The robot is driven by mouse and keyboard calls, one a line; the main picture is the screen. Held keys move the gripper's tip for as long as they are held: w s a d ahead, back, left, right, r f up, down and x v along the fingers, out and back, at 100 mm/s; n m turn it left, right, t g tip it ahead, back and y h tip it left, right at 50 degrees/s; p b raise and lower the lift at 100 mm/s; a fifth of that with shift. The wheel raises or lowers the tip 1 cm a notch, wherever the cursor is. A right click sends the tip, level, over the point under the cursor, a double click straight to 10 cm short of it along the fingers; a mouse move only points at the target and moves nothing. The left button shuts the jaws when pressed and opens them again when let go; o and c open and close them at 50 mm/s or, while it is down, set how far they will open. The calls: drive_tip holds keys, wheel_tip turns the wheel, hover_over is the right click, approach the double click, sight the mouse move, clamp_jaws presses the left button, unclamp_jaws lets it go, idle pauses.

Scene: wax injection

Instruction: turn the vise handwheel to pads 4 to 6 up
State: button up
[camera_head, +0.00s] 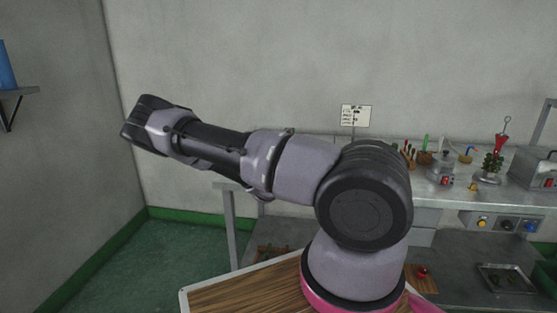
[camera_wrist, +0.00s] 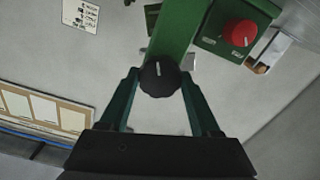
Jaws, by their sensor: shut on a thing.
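In the wrist view a round black handwheel (camera_wrist: 160,76) with a white pointer line sits at the end of a green bar (camera_wrist: 184,28). The white line points almost straight up in the picture, toward the bar. My gripper (camera_wrist: 160,82) has one dark green finger on each side of the handwheel and is shut on it. Any pads and the vise's jaws cannot be made out. In the head view my arm reaches up and to the left, and neither the gripper nor the handwheel shows there.
A green box with a red knob (camera_wrist: 239,33) is right of the bar in the wrist view. A pale framed panel (camera_wrist: 44,110) is at left. A wooden tabletop (camera_head: 240,296) lies below my arm.

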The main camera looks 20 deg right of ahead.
drive_tip(key=shift+s+f+m, duration=0.1)
drive_tip(key=shift+f+m, duration=0.05)
drive_tip(key=shift+m, duration=2.65)
drive_tip(key=o, duration=1.4)
drive_tip(key=v, duration=1)
drive_tip(key=shift+s+a, duration=0.3)
